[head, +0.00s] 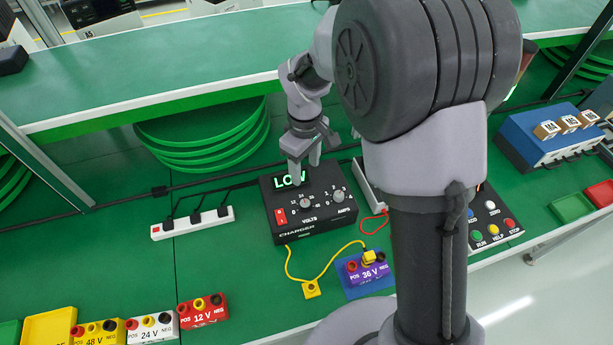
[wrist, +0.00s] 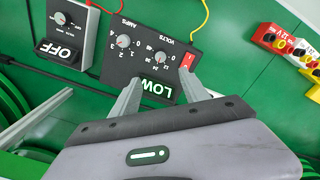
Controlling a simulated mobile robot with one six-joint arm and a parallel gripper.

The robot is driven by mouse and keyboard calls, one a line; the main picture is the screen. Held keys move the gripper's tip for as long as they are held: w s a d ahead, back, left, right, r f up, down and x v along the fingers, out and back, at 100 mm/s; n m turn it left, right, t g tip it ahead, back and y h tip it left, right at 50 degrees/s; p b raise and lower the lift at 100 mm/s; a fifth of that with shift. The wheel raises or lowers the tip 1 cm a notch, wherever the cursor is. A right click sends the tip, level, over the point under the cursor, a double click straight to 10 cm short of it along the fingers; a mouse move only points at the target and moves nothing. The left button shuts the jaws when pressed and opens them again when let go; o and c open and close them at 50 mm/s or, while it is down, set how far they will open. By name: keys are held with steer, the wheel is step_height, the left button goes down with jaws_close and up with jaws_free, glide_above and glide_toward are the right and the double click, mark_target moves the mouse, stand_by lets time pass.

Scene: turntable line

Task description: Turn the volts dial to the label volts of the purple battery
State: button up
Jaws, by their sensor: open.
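The charger (head: 318,222) is a black box with a lit green LOW display (head: 290,180). Its volts dial (head: 306,202) is a small grey knob left of the amps dial (head: 338,196). In the wrist view the volts dial (wrist: 161,57) shows beyond my fingertips; I cannot tell its pointer's exact setting. The purple battery (head: 368,276) is labelled 36 V and carries a yellow plug (head: 370,257). My gripper (head: 304,173) is open and empty over the charger's back edge. In the wrist view its fingers (wrist: 164,84) flank the LOW display.
A second yellow plug (head: 311,289) lies on the table. A red switch (head: 280,216) is on the charger. A white power strip (head: 193,222) lies left. Yellow, white and red batteries (head: 203,312) stand front left. A box reading OFF (wrist: 67,48) stands beside the charger.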

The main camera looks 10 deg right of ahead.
mark_target(305, 203)
step_height(305, 203, down, 15)
steer(key=b, duration=0.4)
steer(key=shift+f, duration=0.2)
steer(key=shift+c, duration=0.2)
jaws_close()
steer(key=shift+m, duration=0.3)
steer(key=m+b, duration=0.1)
steer(key=m, duration=0.3)
steer(key=m+b, duration=0.1)
steer(key=m, duration=0.4)
steer(key=shift+m, duration=0.3)
